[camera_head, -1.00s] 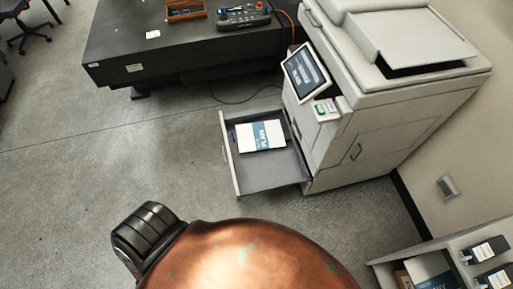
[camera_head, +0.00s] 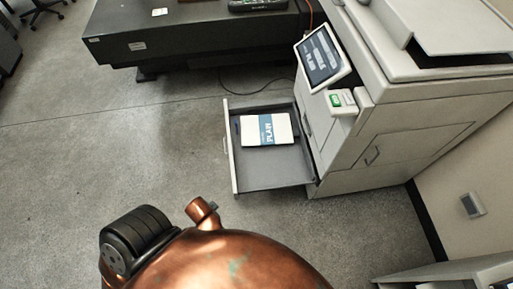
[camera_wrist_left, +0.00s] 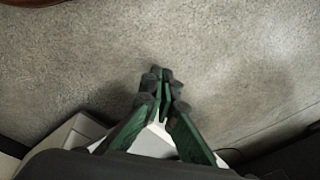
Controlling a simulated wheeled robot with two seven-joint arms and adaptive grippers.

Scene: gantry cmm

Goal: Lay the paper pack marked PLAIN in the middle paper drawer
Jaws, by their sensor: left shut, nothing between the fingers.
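A paper pack (camera_head: 267,130) with a white and blue wrapper lies flat inside a pulled-out paper drawer (camera_head: 277,173) of the large grey copier. Its label looks like PLAIN. It sits toward the far side of the drawer, with bare drawer floor in front of it. I cannot tell from this view whether this is the middle drawer. My left gripper (camera_wrist_left: 160,82) is shut and empty in the left wrist view, above bare floor. Neither gripper shows in the head view, and my right gripper is not in view.
The copier (camera_head: 405,140) has a tilted screen (camera_head: 323,57) above the drawer. A dark table (camera_head: 190,42) stands behind it. A pale shelf unit (camera_head: 450,275) cuts into the lower right corner. The grey floor left of the drawer is clear.

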